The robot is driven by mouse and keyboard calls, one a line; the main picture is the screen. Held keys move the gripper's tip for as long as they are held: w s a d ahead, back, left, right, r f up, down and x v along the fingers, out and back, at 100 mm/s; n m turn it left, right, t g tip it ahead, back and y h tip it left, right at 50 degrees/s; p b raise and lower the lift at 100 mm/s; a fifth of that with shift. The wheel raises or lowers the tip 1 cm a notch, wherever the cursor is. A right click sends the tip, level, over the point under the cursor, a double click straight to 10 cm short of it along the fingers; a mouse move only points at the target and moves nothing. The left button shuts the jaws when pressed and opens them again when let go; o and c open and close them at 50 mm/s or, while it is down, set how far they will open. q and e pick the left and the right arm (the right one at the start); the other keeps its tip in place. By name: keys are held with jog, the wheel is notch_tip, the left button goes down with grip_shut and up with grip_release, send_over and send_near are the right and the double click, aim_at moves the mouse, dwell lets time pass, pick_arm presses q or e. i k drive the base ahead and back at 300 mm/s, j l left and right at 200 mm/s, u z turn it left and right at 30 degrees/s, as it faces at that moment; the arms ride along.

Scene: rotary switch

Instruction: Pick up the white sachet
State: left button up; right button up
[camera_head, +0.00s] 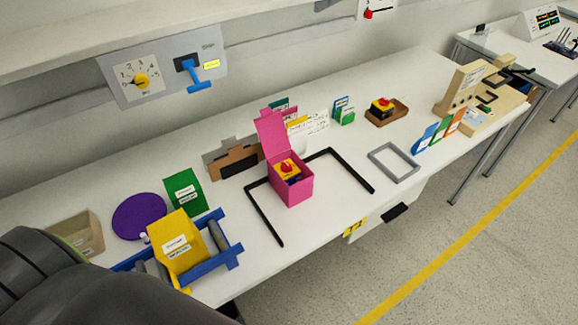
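I cannot pick out a white sachet for certain. A white upright piece with printing (318,122) stands behind the pink box, partly hidden by the box's raised lid; it is too small to tell whether it is a sachet. A yellow packet with white labels (180,255) leans in a blue frame (226,252) at the front left. A green packet with a white label (184,190) stands just behind it. Neither of my grippers shows. A dark grey part of my own body fills the lower left corner and covers part of the table.
An open pink box (293,193) holds a yellow block with a red knob. A purple disc (138,216) and a beige tray (93,238) lie left. Black corner strips (263,213) and a grey frame (394,162) lie on the table. A rotary switch panel (140,80) hangs behind.

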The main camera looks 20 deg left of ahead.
aim_at(403, 99)
jog(key=i+l+u, duration=0.2)
jog(key=u, duration=0.25)
jog(key=i+l+u, duration=0.15)
jog(key=l+u, duration=0.2)
jog(key=u, duration=0.15)
jog(key=i+l+u, duration=0.1)
jog(key=l+u, duration=0.2)
jog(key=u, duration=0.15)
